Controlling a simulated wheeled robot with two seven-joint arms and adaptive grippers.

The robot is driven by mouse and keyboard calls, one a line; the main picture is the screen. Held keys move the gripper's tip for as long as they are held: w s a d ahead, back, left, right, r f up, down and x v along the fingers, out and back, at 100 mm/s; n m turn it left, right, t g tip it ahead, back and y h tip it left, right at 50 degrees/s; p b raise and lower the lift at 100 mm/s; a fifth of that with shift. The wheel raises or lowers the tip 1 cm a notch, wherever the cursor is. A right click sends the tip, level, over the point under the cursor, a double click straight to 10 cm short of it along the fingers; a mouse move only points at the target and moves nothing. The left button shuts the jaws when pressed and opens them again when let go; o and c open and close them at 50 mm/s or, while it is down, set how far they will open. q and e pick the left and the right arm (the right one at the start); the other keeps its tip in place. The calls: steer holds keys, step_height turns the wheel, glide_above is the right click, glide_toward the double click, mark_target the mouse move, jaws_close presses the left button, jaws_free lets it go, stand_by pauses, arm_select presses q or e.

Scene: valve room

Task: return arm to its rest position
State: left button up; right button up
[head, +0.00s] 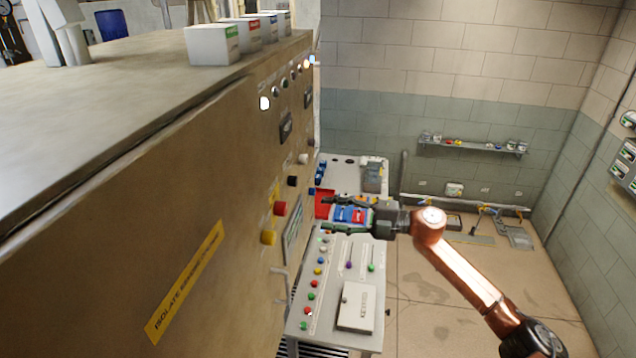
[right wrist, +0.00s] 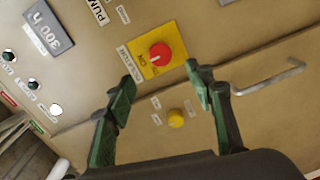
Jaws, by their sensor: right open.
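My right arm (head: 468,272) comes in from the lower right in the head view. Its right gripper (head: 330,214) points left, toward the front of the tan cabinet (head: 215,190). In the right wrist view the right gripper (right wrist: 162,84) has its two green-padded fingers spread wide with nothing between them. Beyond the fingertips, a red knob (right wrist: 160,55) on a yellow plate and a yellow knob (right wrist: 175,118) are on the cabinet face. The gripper looks apart from both knobs. My left gripper does not show in either view.
A control bench (head: 325,300) with coloured buttons stands below the right gripper. A bent metal handle (right wrist: 268,78) sticks out of the cabinet face. Several small boxes (head: 212,44) stand on the cabinet top. Open floor (head: 430,310) lies right of the bench, and a wall shelf (head: 470,146) is behind.

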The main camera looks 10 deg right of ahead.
steer(key=d+f+m+t+h, duration=0.4)
steer(key=f+m+t+h, duration=0.2)
steer(key=f+m+t, duration=0.7)
steer(key=s+d+f+m+g+h, duration=0.2)
steer(key=s+d+f+m+h, duration=0.35)
steer(key=f, duration=0.25)
steer(key=s+d+f+m+g+h, duration=0.2)
steer(key=s+d+f+m+h, duration=0.2)
steer(key=d+f+m, duration=0.3)
steer(key=s+d+f+m+g+h, duration=0.15)
steer(key=s+f+g, duration=0.35)
steer(key=s, duration=0.7)
steer(key=s+d+f+m+g, duration=0.25)
steer(key=s+f, duration=0.45)
steer(key=s, duration=0.4)
steer(key=s+d+f+m+g+h, duration=0.1)
steer(key=s+d+f+g, duration=0.4)
steer(key=s, duration=0.7)
steer(key=s+a+f+b, duration=0.2)
steer(key=f+b, duration=0.8)
steer(key=f, duration=3.1)
steer(key=s+f+b, duration=0.4)
steer(key=s+f, duration=0.5)
steer(key=f, duration=0.3)
steer(key=s+a+f+n+g+b, duration=0.1)
steer(key=s+f+b, duration=0.3)
steer(key=s+f, duration=0.5)
step_height(320, 180, down, 4)
steer(key=shift+s+y, duration=0.35)
steer(key=shift+y, duration=0.05)
